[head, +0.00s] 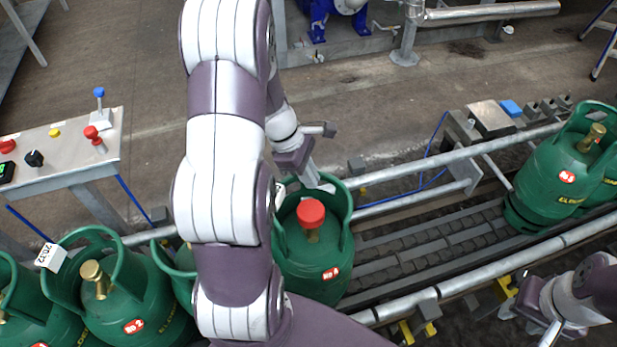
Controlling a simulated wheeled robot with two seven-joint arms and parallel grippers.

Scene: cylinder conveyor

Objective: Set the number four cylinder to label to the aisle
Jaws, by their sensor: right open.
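The number four cylinder (318,284), green with a red cap (311,213), stands upright on the conveyor in the middle. Its red number tag faces me. A small pale patch, perhaps its label (280,192), shows at the left of its collar, partly behind my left arm. My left gripper (320,182) is at the far rim of this collar; its fingers overlap the rim, and I cannot tell whether they are closed on it. My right gripper (535,327) is open and empty at the lower right, apart from the cylinders.
The conveyor (425,250) is bare between this cylinder and the number five cylinder (550,180). The number two cylinder (140,310), with a white tag, and others stand left. A control panel (60,150) is at left. The aisle floor (400,110) lies beyond the rails.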

